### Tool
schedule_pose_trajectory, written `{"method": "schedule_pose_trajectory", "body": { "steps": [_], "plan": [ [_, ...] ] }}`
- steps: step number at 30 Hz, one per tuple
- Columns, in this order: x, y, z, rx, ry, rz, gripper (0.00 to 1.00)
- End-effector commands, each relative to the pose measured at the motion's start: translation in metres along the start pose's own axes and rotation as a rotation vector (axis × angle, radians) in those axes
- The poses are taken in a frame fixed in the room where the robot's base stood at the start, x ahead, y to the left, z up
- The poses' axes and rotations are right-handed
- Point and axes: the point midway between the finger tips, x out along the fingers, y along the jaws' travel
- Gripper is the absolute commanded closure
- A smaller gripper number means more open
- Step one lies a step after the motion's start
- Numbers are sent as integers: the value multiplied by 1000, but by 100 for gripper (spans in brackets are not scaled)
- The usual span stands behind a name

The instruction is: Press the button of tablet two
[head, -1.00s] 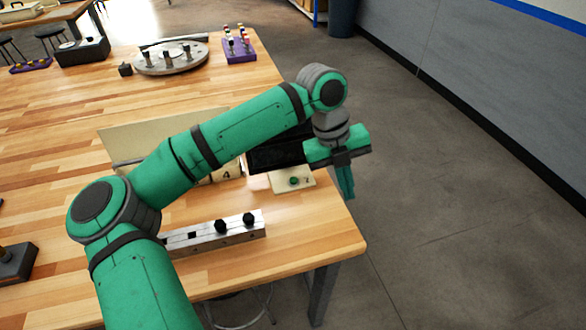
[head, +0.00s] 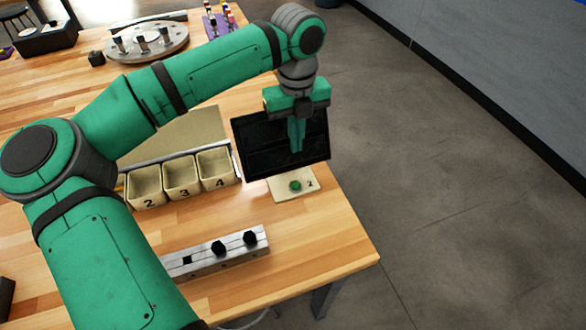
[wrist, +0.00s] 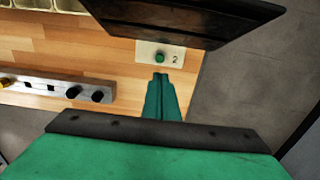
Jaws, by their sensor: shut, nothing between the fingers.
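Tablet two (head: 257,143) is a black screen standing tilted near the table's right edge; it also shows at the top of the wrist view (wrist: 200,14). In front of it lies a cream plate (head: 310,177) marked "2", with a round green button (head: 295,186) on it. The button also shows in the wrist view (wrist: 159,58). My gripper (head: 296,150) is shut and empty, pointing down. In the head view it overlaps the screen, above and behind the button in the picture. In the wrist view its fingertips (wrist: 159,76) appear just below the button; the height gap is unclear.
Cream bins (head: 181,177) marked 2, 3 and 4 stand left of the tablet. A metal block with black knobs (head: 217,252) lies nearer on the table. A round metal fixture (head: 146,42) is at the back. The floor to the right is clear.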

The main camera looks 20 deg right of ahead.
Motion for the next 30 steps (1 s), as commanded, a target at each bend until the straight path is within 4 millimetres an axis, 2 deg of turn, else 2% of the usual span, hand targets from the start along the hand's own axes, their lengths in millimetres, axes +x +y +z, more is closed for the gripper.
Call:
{"method": "schedule_pose_trajectory", "body": {
  "steps": [7,11,14,30],
  "plan": [
    [1,0,0,0,1,0,100],
    [7,0,0,1,2,-1,100],
    [20,0,-1,2,3,-1,100],
    [115,0,-1,1,3,-1,100]
  ]
}}
